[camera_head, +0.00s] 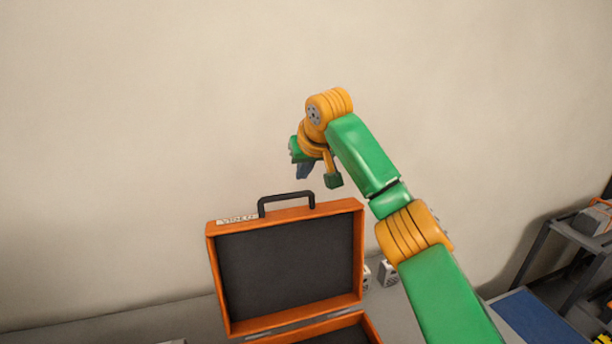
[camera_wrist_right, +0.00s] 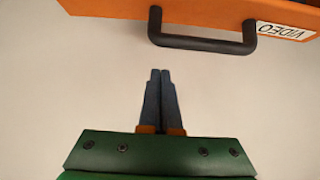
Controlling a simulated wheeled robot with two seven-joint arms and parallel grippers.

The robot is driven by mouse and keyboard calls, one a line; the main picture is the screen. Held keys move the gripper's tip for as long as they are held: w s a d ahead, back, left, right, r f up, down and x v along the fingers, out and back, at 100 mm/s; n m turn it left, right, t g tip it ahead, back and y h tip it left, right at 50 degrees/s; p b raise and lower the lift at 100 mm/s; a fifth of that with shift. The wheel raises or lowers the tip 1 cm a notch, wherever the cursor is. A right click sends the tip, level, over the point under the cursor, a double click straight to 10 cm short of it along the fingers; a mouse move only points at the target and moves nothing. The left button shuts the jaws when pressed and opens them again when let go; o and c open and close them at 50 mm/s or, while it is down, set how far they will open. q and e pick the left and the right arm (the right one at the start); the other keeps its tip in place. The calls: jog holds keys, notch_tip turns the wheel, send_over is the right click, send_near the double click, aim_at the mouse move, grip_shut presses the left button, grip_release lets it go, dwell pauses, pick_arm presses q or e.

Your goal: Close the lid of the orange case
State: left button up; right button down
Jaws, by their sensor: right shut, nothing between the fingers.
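The orange case stands open in the head view, its lid (camera_head: 290,262) upright with a dark lining facing me. A black handle (camera_head: 286,200) sits on the lid's top edge, beside a white label reading VIDEO. Only a strip of the case's base (camera_head: 352,330) shows at the bottom edge. My right gripper (camera_head: 303,172) is above the lid's top edge, apart from it. In the right wrist view its fingers (camera_wrist_right: 160,75) are together and empty, with the handle (camera_wrist_right: 202,44) and the lid's orange edge (camera_wrist_right: 120,8) beyond the fingertips. My left gripper is not in view.
A plain beige wall (camera_head: 130,120) stands behind the case. Small grey objects (camera_head: 388,272) sit on the surface just right of the lid. A blue panel (camera_head: 535,315) and a dark metal shelf (camera_head: 575,238) are at the lower right. The air left of the case is clear.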

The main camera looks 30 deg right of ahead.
jog(key=shift+s+a+f+p, duration=0.15)
jog(key=shift+s+f+p, duration=0.05)
jog(key=shift+s+f, duration=0.35)
jog(key=shift+s+a+f+p, duration=0.15)
jog(key=shift+s+f, duration=0.3)
jog(key=shift+s, duration=0.1)
jog(key=shift+w+d+f, duration=0.1)
jog(key=shift+w+f, duration=0.1)
jog(key=shift+w, duration=0.15)
